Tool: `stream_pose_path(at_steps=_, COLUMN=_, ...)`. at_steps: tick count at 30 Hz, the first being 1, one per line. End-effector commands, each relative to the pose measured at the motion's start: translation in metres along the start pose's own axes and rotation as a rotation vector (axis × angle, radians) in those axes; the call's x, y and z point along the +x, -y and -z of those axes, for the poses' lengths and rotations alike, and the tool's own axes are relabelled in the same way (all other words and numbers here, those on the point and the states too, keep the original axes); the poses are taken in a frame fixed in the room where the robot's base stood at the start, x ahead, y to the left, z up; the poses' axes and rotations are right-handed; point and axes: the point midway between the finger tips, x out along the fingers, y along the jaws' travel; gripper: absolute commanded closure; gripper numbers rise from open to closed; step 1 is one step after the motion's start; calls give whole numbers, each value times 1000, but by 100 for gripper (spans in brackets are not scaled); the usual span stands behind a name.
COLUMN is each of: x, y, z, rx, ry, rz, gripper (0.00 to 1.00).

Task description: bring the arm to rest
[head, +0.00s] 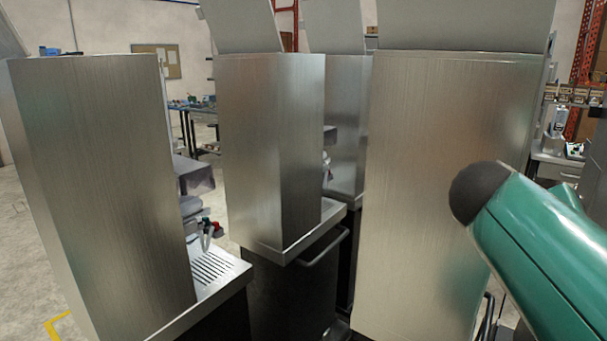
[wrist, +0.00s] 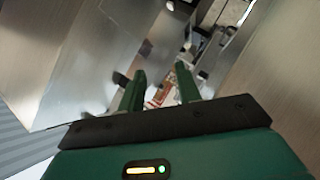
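My gripper (wrist: 160,90) shows in the wrist view with its two green fingers apart and nothing visible between them. It points toward the gap between brushed metal dispenser housings. In the head view, a green part of my arm with a dark round end reaches in from the right, in front of the large right-hand dispenser (head: 440,150). The fingers do not show in the head view.
Tall metal dispensers stand close by, one at the left (head: 100,180) and one in the middle (head: 265,140). A drip tray (head: 215,270) juts out at the left one's base. A blue-topped workbench (head: 190,106) stands farther back. Open floor shows at far left.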

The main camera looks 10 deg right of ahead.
Motion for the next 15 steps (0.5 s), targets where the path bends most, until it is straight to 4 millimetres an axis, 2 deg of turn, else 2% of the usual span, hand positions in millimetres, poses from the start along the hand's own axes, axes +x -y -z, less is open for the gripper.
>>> stream_pose_path(at_steps=2, x=-6, y=20, z=-11, rx=-17, ry=10, rz=71, gripper=66)
stream_pose_path(at_steps=5, x=-20, y=63, z=-35, rx=-57, ry=31, rz=229, gripper=66)
stream_pose_path(at_steps=9, x=-57, y=137, z=-81, rx=-125, ry=58, rz=514, gripper=66)
stream_pose_path(at_steps=12, x=-89, y=183, z=-116, rx=-166, ry=71, rz=712, gripper=66)
stream_pose_path(at_steps=15, x=-120, y=218, z=-146, rx=-192, ry=79, rz=883, gripper=66)
